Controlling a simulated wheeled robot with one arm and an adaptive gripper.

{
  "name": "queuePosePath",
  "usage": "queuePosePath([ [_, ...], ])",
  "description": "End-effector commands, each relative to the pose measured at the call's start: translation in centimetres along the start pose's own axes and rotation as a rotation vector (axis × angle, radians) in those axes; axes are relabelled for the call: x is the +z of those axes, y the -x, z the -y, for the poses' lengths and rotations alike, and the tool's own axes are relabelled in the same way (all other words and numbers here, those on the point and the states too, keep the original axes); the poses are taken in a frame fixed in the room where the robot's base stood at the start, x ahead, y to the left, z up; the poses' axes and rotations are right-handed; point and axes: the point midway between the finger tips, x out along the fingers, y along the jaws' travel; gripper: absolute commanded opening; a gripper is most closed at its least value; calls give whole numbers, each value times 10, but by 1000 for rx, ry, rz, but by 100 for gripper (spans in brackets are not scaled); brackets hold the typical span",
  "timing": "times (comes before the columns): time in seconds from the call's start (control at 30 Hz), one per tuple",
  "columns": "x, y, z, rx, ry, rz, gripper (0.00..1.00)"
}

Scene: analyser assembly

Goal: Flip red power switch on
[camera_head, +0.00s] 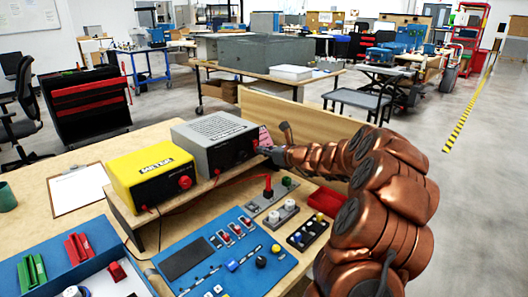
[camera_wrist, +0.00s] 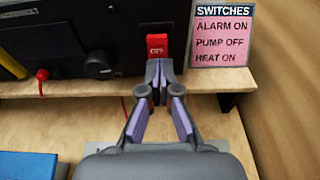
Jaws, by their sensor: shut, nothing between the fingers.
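The red power switch (camera_wrist: 156,46) is on the dark front face of a box in the wrist view, left of the pink label. My gripper (camera_wrist: 159,66) points at it with its fingertips together, just below the switch in the picture. The tips overlap or nearly touch the switch's lower edge; I cannot tell if they make contact.
A pink "SWITCHES" label (camera_wrist: 222,33) reads alarm on, pump off, heat on. The boxes stand on a wooden shelf (camera_wrist: 100,89). A yellow meter box (camera_head: 150,176) is to the left. A blue panel (camera_head: 228,262) and small switch blocks lie below.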

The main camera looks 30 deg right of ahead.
Motion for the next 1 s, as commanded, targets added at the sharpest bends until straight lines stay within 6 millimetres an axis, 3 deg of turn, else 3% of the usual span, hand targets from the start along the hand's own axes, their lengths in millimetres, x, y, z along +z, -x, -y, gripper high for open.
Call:
queuePosePath([
  [0.6, -8, -13, -2, 2, -2, 139, 0],
  [1.0, -2, -17, -9, 14, 1, 207, 0],
])
